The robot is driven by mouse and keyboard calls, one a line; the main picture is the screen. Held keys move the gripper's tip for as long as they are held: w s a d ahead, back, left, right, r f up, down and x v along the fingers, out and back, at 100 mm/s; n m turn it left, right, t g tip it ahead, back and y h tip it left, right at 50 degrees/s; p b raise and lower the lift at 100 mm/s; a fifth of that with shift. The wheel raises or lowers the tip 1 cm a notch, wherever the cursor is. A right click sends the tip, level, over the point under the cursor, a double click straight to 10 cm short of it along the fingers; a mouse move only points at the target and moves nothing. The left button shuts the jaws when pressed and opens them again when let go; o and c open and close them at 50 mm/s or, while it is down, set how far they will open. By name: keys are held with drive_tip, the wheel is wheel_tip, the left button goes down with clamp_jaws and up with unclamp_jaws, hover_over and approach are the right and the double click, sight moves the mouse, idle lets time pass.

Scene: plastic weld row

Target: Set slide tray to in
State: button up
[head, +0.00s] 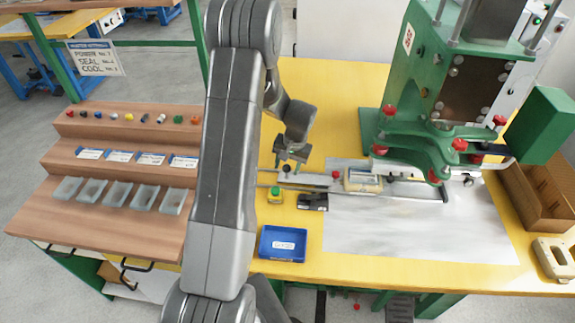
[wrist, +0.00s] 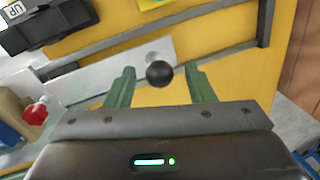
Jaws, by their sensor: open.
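The slide tray (head: 312,178) is a flat grey metal plate lying on two thin rails (head: 405,191) that run toward the green press. A red knob (head: 336,174) and a cream block (head: 362,180) sit toward its press side. In the wrist view the tray plate (wrist: 125,72) carries a round black knob (wrist: 159,74) near its end. My gripper (wrist: 160,68) is open, with its two green fingers on either side of the black knob and a visible gap to each. In the head view my gripper (head: 291,153) is over the tray's left end; whether it touches is unclear.
The green press (head: 420,110) with red knobs stands right of the tray. A green button (head: 275,193), a black box (head: 313,202) and a blue bin (head: 283,244) are in front of the rails. A brown stepped rack (head: 115,187) stands left.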

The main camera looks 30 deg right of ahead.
wheel_tip(320, 180, up, 14)
drive_tip(key=s+d+b, duration=0.1)
drive_tip(key=s, duration=0.1)
drive_tip(key=shift+d+f, duration=0.25)
drive_tip(key=shift+d, duration=0.15)
